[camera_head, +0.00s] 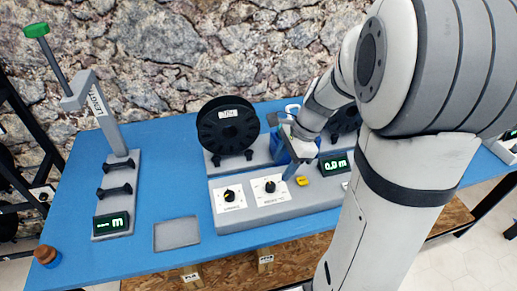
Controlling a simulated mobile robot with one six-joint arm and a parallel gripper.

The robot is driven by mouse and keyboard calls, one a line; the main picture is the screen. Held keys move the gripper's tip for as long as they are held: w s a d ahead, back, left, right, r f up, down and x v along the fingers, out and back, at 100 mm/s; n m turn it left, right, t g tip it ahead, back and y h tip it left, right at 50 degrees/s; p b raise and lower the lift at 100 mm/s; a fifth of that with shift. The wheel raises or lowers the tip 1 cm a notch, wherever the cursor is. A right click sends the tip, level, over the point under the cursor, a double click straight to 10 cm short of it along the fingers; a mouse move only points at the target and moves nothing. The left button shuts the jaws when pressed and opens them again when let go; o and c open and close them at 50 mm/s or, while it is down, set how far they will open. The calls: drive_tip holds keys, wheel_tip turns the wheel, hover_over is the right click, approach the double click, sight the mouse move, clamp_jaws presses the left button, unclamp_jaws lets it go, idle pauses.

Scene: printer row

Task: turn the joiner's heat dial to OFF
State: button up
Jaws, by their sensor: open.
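A grey console (325,205) on the blue table carries two black dials on white plates. The left dial (229,195) has a small yellow mark. The right dial (270,187) sits beside it. The plate lettering is too small to read, so I cannot tell which dial, if either, is the joiner's heat dial. My gripper (286,150) is open above and behind the console, a little up and right of the right dial and apart from both dials. My arm hides the console's right part.
A black spool (228,125) stands behind the console. A yellow button (302,181) and a lit display (335,164) are right of the dials. A grey stand with a green-tipped lever (36,30) is at left. A grey pad (176,233) lies in front; bare blue table surrounds it.

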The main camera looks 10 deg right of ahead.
sight(271, 185)
drive_tip(key=shift+m, duration=0.9)
drive_tip(key=x, duration=0.6)
drive_tip(key=w+b+x, duration=0.1)
drive_tip(key=x, duration=0.2)
drive_tip(key=shift+d, duration=0.35)
drive_tip(key=shift+c, duration=0.2)
drive_tip(key=c, duration=0.9)
